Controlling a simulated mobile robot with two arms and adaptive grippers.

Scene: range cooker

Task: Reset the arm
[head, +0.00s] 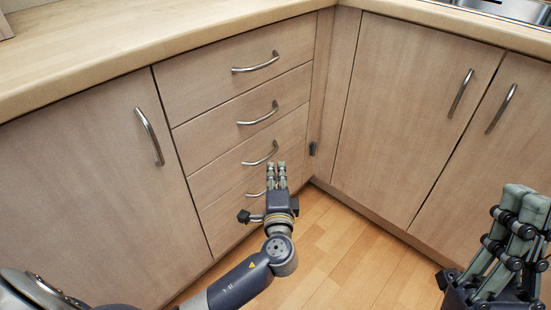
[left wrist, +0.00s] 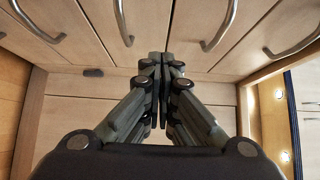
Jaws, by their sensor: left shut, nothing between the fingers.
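My left gripper (head: 277,168) is shut and empty in the head view. It appears in front of the lower drawers of the corner cabinet, with its fingertips near the third handle (head: 260,154) in the picture. I cannot tell whether it touches anything. In the left wrist view the fingers of my left gripper (left wrist: 157,60) are pressed together with nothing between them. My right gripper (head: 525,203) is at the lower right of the head view, its fingers side by side and seemingly shut, with nothing visible between them.
A stack of closed drawers (head: 240,92) fills the corner's left side, beside a closed left cabinet door (head: 90,185). Closed doors (head: 410,110) line the right. A wooden worktop (head: 120,45) runs above. The wooden floor (head: 330,250) is clear. A sink edge (head: 515,8) shows at top right.

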